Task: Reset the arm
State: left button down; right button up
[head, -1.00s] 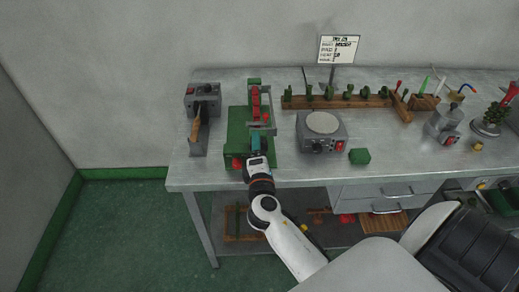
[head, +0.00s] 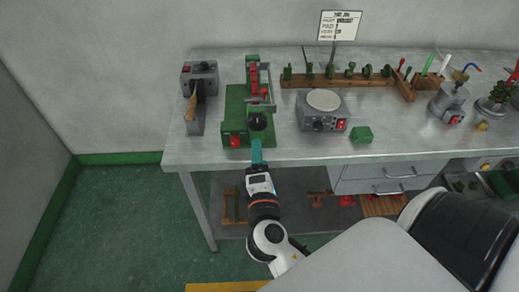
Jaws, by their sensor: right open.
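My right gripper (head: 257,152) is at the front edge of the workbench, just in front of the green machine. Its teal fingers point toward the bench and hold nothing that I can see; the jaws are open. The green machine (head: 236,113) has a red button, a black round knob (head: 257,121) and a red clamp part (head: 254,80) at its back. The gripper appears apart from the knob. My left gripper is not in view.
The metal workbench (head: 400,140) carries a grey device (head: 196,111) at left, a round-topped grey unit (head: 323,115), a green block (head: 361,134) and a wooden rack (head: 340,81). A sign (head: 340,25) stands behind. Drawers (head: 390,180) and a lower shelf are below.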

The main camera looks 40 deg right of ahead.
jog(key=shift+s+a, duration=0.15)
jog(key=shift+s, duration=0.15)
dwell(0.4)
jog(key=s+a+f+g+y, duration=0.1)
jog(key=a+f+g+y, duration=0.2)
jog(key=f, duration=1.1)
jog(key=s+a+f+g+y, duration=0.1)
jog(key=a+f+g+y, duration=0.15)
jog(key=f, duration=1.15)
jog(key=s+a+f+m+g+y, duration=0.1)
jog(key=s+f+m+g, duration=0.1)
jog(key=s+f, duration=0.45)
jog(key=s+f+m+g+y, duration=0.2)
jog(key=s+f, duration=0.2)
jog(key=f, duration=0.6)
jog(key=s+d+f+m+g, duration=0.2)
jog(key=s+f+m, duration=0.2)
jog(key=s, duration=0.6)
jog(key=s+d+f+m+g, duration=0.2)
jog(key=s+f+m+g, duration=0.1)
jog(key=s+f, duration=0.4)
jog(key=s, duration=0.3)
jog(key=shift+d+m+y, duration=0.35)
jog(key=shift+d+m, duration=0.05)
jog(key=shift+f, duration=0.1)
